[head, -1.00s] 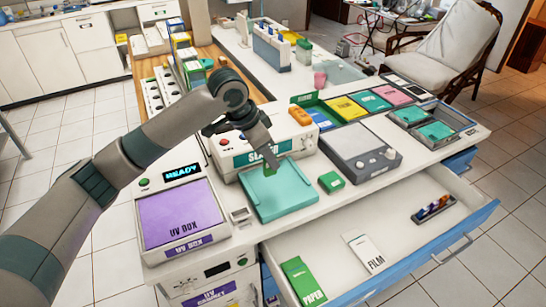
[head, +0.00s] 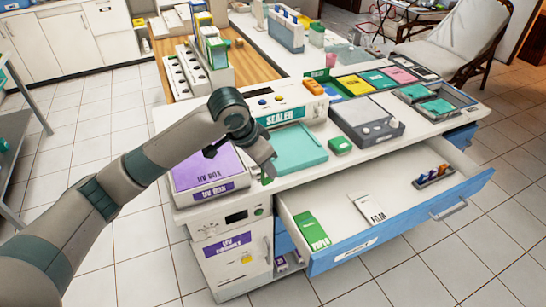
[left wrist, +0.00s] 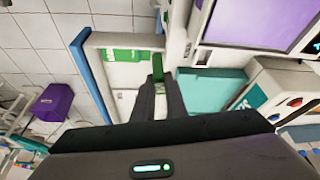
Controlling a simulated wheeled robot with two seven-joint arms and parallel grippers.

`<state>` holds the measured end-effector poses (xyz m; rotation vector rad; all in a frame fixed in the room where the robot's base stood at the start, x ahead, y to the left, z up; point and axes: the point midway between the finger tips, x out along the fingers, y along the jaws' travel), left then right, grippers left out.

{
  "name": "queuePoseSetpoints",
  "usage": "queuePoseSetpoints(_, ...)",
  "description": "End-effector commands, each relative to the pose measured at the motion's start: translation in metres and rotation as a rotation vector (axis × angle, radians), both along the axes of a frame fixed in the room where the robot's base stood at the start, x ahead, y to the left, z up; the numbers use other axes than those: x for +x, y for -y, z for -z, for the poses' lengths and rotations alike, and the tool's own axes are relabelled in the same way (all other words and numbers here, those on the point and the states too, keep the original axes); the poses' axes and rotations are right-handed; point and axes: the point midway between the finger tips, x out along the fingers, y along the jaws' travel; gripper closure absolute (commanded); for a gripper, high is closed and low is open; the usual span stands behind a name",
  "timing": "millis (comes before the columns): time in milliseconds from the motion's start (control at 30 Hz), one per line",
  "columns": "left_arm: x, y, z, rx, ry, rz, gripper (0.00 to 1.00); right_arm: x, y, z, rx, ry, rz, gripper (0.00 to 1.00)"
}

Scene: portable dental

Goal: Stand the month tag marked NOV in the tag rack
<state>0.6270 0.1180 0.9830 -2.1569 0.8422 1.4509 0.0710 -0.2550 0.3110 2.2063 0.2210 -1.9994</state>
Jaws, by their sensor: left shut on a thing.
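My left gripper (head: 266,174) is shut on a small green tag (head: 267,181), above the counter's front edge between the UV box and the teal tray. The green tag (left wrist: 158,66) shows between the fingertips in the left wrist view; its marking cannot be read. A small dark rack (head: 434,180) stands in the right part of the open drawer, well away from the gripper. It holds several upright pieces in orange, purple and blue and looks like the tag rack. My right gripper is not in view.
The open drawer (head: 350,240) also holds a green PAPER packet (head: 311,230) and a white FILM packet (head: 367,210). The purple UV box (head: 205,168), teal tray (head: 298,150), small green box (head: 340,145) and grey scale-like device (head: 368,120) crowd the counter.

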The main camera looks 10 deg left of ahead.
Motion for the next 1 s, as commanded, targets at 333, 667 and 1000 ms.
queuePoseSetpoints(333, -0.037, -0.026, 0.035, 0.002, -0.003, -0.227, 1.0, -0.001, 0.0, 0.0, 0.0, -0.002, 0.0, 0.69)
queuePoseSetpoints(667, -0.097, -0.072, 0.068, 0.0, 0.001, -0.627, 1.0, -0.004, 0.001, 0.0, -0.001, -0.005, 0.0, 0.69)
queuePoseSetpoints(1000, -0.113, -0.086, 0.072, -0.003, 0.007, -0.749, 1.0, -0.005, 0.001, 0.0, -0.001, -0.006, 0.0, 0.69)
